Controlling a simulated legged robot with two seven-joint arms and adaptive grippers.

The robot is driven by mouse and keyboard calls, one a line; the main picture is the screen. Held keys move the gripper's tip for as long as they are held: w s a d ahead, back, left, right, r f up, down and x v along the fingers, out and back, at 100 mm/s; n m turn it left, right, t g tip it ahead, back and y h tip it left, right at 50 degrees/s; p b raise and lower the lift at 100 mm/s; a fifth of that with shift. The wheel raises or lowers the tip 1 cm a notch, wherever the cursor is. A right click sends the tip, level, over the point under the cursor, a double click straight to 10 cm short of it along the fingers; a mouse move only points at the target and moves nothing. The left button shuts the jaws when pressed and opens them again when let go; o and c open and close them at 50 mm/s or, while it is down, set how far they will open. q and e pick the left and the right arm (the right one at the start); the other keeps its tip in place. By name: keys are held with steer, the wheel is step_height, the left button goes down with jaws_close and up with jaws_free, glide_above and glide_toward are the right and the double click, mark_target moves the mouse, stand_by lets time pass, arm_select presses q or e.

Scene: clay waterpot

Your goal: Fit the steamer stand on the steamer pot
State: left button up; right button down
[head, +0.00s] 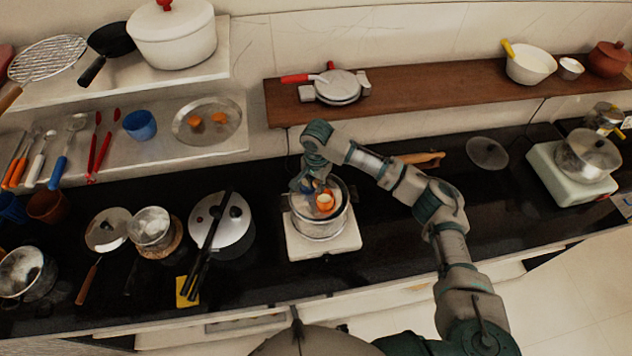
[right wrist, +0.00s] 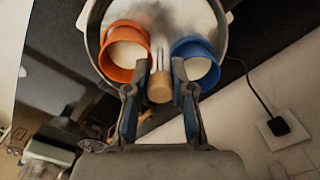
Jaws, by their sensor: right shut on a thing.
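The steamer pot (head: 322,230) is a round metal pot on a white square stove in the middle of the black counter. The steamer stand carries an orange cup (head: 325,202) and a blue cup, with a metal post and a wooden knob (right wrist: 160,88) between them. My right gripper (head: 312,184) is shut on the steamer stand by its knob, over the pot. In the right wrist view the gripper (right wrist: 155,78) has the knob between its fingers, and the pot rim (right wrist: 235,25) curves around the cups. How deep the stand sits in the pot cannot be told. My left gripper is out of view.
The white stove (head: 325,245) stands under the pot. A lidded pressure pan (head: 222,222) with a long black handle is close on the left. A rolling pin (head: 420,158) and a glass lid (head: 487,152) lie to the right. A wooden shelf (head: 430,95) runs behind.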

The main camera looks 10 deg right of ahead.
steer(key=shift+d+f, duration=0.3)
steer(key=shift+f, duration=0.55)
steer(key=shift+a+f, duration=0.2)
steer(key=shift+d+f, duration=0.1)
steer(key=shift+f, duration=0.05)
steer(key=shift+f, duration=0.1)
steer(key=shift+d+f+p, duration=0.2)
steer(key=shift+f+p, duration=0.5)
steer(key=shift+f, duration=0.5)
steer(key=shift+f, duration=0.3)
